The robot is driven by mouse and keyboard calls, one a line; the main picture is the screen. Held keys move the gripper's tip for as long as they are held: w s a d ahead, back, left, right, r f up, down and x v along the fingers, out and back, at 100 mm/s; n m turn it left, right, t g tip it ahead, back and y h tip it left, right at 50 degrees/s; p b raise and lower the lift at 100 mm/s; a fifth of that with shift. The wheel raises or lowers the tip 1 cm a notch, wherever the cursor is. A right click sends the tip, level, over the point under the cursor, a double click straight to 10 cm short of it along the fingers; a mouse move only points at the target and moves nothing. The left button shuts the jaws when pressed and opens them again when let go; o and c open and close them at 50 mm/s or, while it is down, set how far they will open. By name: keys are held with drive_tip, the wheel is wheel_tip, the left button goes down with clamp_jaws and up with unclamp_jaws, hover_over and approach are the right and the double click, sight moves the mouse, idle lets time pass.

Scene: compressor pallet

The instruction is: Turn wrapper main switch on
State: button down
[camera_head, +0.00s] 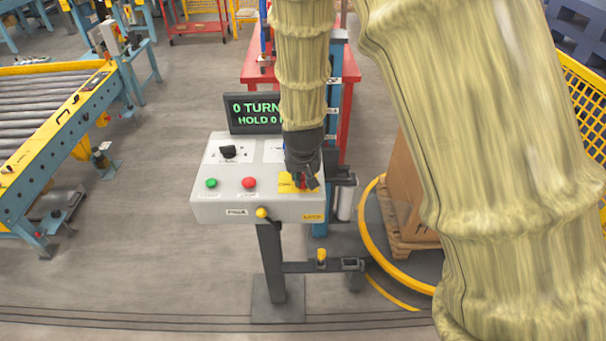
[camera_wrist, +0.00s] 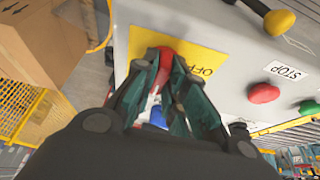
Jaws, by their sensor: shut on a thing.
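The wrapper's control box (camera_head: 230,203) stands on a post in the middle of the head view. The main switch is a red handle (camera_wrist: 165,58) on a yellow plate (camera_wrist: 190,50) marked OFF. In the head view the plate (camera_head: 285,185) is at the box's right side, partly covered by my gripper (camera_head: 304,180). My gripper (camera_wrist: 158,75) comes down from above, and its fingers are closed on both sides of the red handle. Much of the handle is hidden between the fingers, so its exact angle is hard to tell.
A green button (camera_head: 211,183), a red button (camera_head: 249,183) and a black knob (camera_head: 228,151) are left of the plate. A display (camera_head: 252,113) stands behind the box. A yellow-tipped lever (camera_head: 262,212) sticks out in front. A boxed pallet (camera_head: 401,185) is at right, a roller conveyor (camera_head: 45,110) at left.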

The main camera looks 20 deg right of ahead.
drive_tip(key=shift+s+f, duration=0.1)
drive_tip(key=shift+f, duration=0.05)
drive_tip(key=c, duration=1.6)
unclamp_jaws()
drive_tip(key=shift+o, duration=0.7)
drive_tip(key=shift+d, duration=0.1)
drive_tip(key=shift+r, duration=0.5)
drive_tip(key=v, duration=1.1)
